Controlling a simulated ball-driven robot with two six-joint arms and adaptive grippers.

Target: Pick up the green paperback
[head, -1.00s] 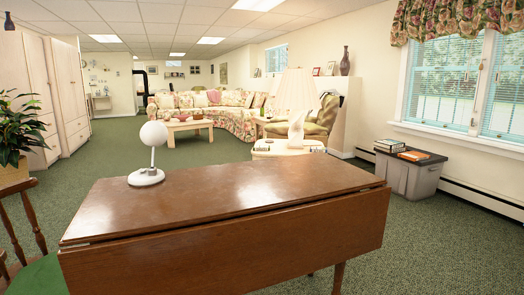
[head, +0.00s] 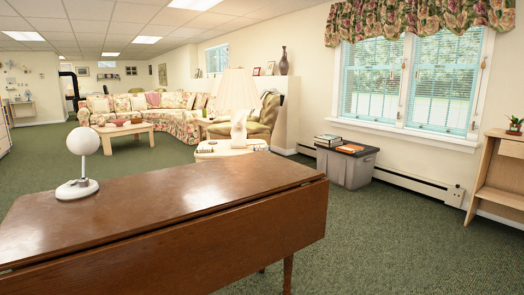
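No green paperback can be made out clearly. A small stack of books (head: 328,140) lies on the dark lid of a grey storage bin (head: 346,170) below the window. The covers in the stack are too small to tell apart, so I cannot say whether one is green. An orange book (head: 349,149) lies flat beside the stack on the same lid. Neither of my grippers is in view.
A brown drop-leaf table (head: 170,210) with a white globe lamp (head: 83,152) fills the near left. Green carpet (head: 400,230) lies open right of it. A wooden shelf unit (head: 497,180) stands at the right edge. A baseboard heater (head: 415,184) runs along the wall.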

